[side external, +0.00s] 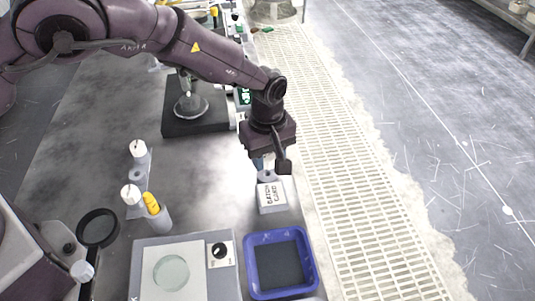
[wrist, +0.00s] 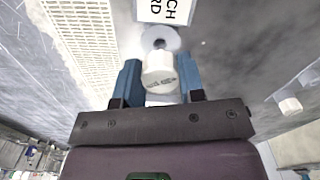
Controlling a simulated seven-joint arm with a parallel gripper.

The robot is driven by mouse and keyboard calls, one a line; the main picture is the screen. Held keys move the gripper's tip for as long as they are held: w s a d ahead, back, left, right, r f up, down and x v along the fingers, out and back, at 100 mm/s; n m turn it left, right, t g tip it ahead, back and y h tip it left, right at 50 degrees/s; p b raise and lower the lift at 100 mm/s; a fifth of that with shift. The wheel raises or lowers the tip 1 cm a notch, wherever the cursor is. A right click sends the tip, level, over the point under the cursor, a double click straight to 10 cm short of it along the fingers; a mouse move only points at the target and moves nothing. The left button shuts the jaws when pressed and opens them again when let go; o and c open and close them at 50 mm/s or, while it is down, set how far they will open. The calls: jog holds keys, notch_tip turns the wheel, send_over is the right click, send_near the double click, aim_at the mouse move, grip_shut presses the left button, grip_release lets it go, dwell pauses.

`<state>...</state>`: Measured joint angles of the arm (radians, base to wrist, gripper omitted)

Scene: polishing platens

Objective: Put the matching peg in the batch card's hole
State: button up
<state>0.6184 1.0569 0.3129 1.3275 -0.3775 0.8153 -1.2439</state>
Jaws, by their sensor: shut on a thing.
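The batch card (side external: 271,196) is a white lettered block on a grey base, with a round grey socket at its far end; the card also shows at the top of the wrist view (wrist: 165,10). The socket's dark hole (wrist: 159,43) lies just beyond my fingertips in the wrist view. My gripper (side external: 260,163) is over the socket, its blue fingers shut on a white peg (wrist: 160,73) with faint, unreadable lettering. Whether the peg's tip is in the hole is hidden. Two other white pegs (side external: 139,150) (side external: 130,194) stand in a grey rack at left.
A blue tray (side external: 250,267) stands in front of the card. A grey plate (side external: 143,258) with a glass disc is to its left. A grey cup (side external: 157,220) with a yellow item and a magnifier (side external: 97,228) stand further left. A dark-based stand (side external: 185,128) is behind.

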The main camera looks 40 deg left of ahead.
aim_at(268, 166)
jog(key=shift+f, duration=1.55)
jog(key=o, duration=1)
jog(key=shift+r, duration=0.1)
notch_tip(268, 166, up, 13)
jog(key=shift+f, duration=0.15)
